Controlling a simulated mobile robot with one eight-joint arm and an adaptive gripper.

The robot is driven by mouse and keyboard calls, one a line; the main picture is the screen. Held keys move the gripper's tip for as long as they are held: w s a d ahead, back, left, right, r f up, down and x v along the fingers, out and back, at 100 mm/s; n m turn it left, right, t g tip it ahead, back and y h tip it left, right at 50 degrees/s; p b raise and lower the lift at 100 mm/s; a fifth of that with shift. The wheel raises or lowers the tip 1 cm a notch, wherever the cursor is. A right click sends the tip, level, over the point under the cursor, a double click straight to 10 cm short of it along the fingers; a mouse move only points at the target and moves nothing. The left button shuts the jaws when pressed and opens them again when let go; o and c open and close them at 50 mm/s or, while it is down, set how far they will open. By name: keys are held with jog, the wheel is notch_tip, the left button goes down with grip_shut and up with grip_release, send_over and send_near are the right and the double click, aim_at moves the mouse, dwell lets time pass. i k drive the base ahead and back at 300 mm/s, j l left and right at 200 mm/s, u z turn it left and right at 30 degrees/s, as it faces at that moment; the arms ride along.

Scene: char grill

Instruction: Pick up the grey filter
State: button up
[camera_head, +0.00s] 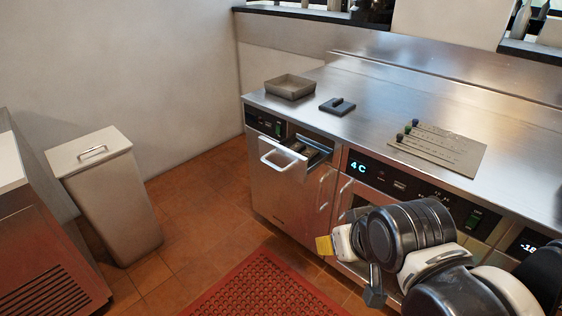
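A small flat dark grey piece with a raised grip on top (338,105) lies on the steel counter, behind the open drawer. A grey square pan (289,87) with raised sides sits to its left, near the counter's left end. I cannot tell for certain which of these is the filter. My gripper (348,266) hangs at the lower right in front of the fridge unit, below counter level and well apart from both. A yellow tip and a dark finger part show, but its opening is turned away. I see nothing held in it.
A drawer (277,158) stands pulled out at the unit's left. A thin plate with small knobs (437,148) lies on the counter's right. A lidded bin (108,205) stands at left. A red mat (262,285) lies on the tiled floor. The counter's middle is clear.

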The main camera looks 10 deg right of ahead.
aim_at(308, 152)
jog(key=u, duration=0.6)
jog(key=i+u, duration=0.25)
jog(key=i, duration=0.55)
jog(key=i+l+u, duration=0.1)
jog(key=i+u, duration=0.15)
jog(key=i, duration=0.6)
jog(key=i+l+z, duration=0.15)
jog(key=i+z, duration=0.15)
jog(key=i, duration=0.3)
jog(key=i+z, duration=0.3)
jog(key=i, duration=0.25)
jog(key=i+z, duration=0.25)
jog(key=i, duration=0.35)
jog(key=i+j+z, duration=0.3)
jog(key=i, duration=0.3)
jog(key=i+z, duration=0.4)
jog(key=i+j+z, duration=0.15)
jog(key=i+z, duration=0.2)
jog(key=i+j+z, duration=0.25)
jog(key=z, duration=0.15)
jog(key=i+j+z, duration=0.4)
jog(key=z, duration=0.5)
jog(key=l+z, duration=0.1)
jog(key=z, duration=0.85)
jog(key=l+z, duration=0.1)
jog(key=z, duration=0.85)
jog(key=k+j+u, duration=0.1)
jog(key=u, duration=0.15)
